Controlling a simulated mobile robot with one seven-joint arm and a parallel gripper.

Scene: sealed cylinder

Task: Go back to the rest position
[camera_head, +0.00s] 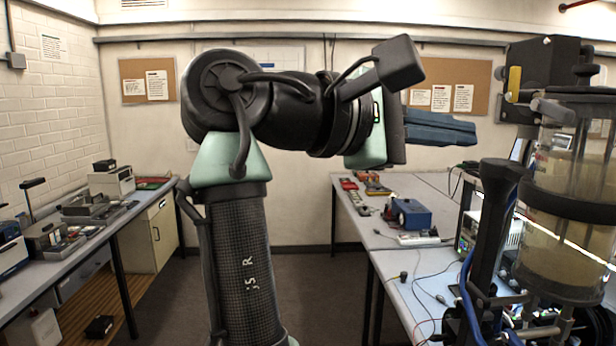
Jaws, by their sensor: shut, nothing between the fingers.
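My gripper (474,131) is in the upper middle right of the head view, at the end of my raised, bent arm. Its dark blue-grey fingers point right and lie together, with nothing seen between them. It is in the air, above the level of the right bench. The sealed cylinder (568,200) is a clear upright vessel with dark bands and a tan fill at the right edge. My fingertips are left of it, apart from it in the picture. Its right side is cut off by the frame.
A right bench (411,262) carries a blue box (411,214), cables and small parts. A left bench (118,222) holds several instruments. A dark post (497,220) stands beside the cylinder. Open floor (305,290) lies between the benches.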

